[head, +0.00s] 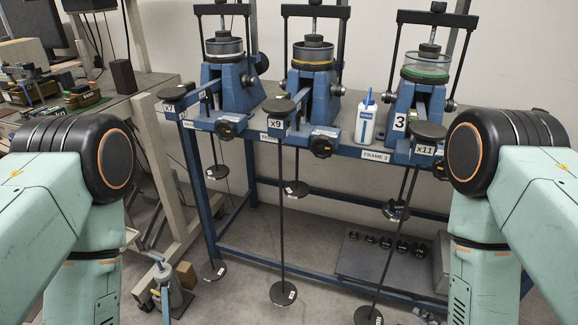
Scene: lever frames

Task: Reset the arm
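Three blue lever frames stand in a row on a blue-legged bench: a left frame (235,90), a middle frame (312,95) and a right frame (424,100). Each has a lever arm reaching forward with a round black end plate. The middle arm (279,127) is marked x9 and the right arm (426,150) x11. Long hangers drop from the arms, with dark discs such as the middle hanger's lower disc (283,292). My two arms come in from the left and right edges. Neither gripper is in view.
A white bottle with a blue top (366,120) stands between the middle and right frames. Several black weights (385,243) sit on a low shelf. A side table (100,105) holds tools at left. A grey pump-topped container (168,285) stands on the floor.

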